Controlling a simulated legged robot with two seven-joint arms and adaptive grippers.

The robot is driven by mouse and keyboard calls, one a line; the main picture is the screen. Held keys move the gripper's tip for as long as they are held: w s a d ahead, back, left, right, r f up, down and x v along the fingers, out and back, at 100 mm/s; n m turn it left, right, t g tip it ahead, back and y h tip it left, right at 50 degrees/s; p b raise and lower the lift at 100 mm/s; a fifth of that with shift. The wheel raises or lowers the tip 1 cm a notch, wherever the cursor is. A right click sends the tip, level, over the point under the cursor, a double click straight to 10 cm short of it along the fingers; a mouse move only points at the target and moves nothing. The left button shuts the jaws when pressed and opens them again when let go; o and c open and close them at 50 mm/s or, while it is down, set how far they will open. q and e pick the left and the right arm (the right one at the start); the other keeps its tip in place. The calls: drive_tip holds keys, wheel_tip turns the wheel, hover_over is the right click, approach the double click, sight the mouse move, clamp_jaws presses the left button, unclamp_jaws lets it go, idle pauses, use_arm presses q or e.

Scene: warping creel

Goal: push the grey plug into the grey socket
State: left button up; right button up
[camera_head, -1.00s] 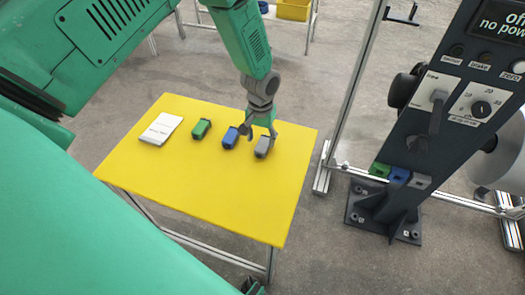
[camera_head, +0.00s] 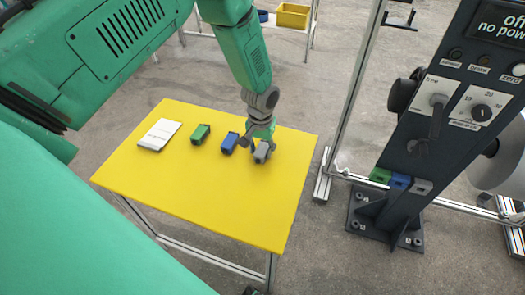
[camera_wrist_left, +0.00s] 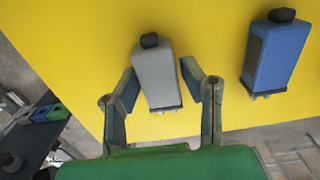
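The grey plug (camera_head: 262,152) lies on the yellow table, right of the blue plug. My left gripper (camera_head: 258,147) is down over it. In the left wrist view the grey plug (camera_wrist_left: 157,75) sits between the two spread fingers (camera_wrist_left: 160,92), with a small gap on each side, so the gripper is open around it. The grey socket (camera_head: 421,187) is the rightmost of the sockets low on the dark machine post, right of the table. My right gripper is not in view.
The blue plug (camera_head: 229,143), green plug (camera_head: 200,134) and a white booklet (camera_head: 160,134) lie on the yellow table (camera_head: 200,195). The blue socket (camera_head: 399,181) and green socket (camera_head: 380,176) adjoin the grey one. A metal frame post (camera_head: 345,115) stands between table and machine.

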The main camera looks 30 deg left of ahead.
use_arm(q)
drive_tip(key=shift+d, duration=0.1)
drive_tip(key=c, duration=0.5)
drive_tip(key=shift+a+r+p, duration=0.2)
drive_tip(key=shift+r+p, duration=1.05)
drive_tip(key=shift+r, duration=0.25)
drive_tip(key=shift+d+r+p, duration=0.1)
drive_tip(key=shift+r+p, duration=0.5)
drive_tip(key=shift+r, duration=0.2)
drive_tip(key=shift+r, duration=0.1)
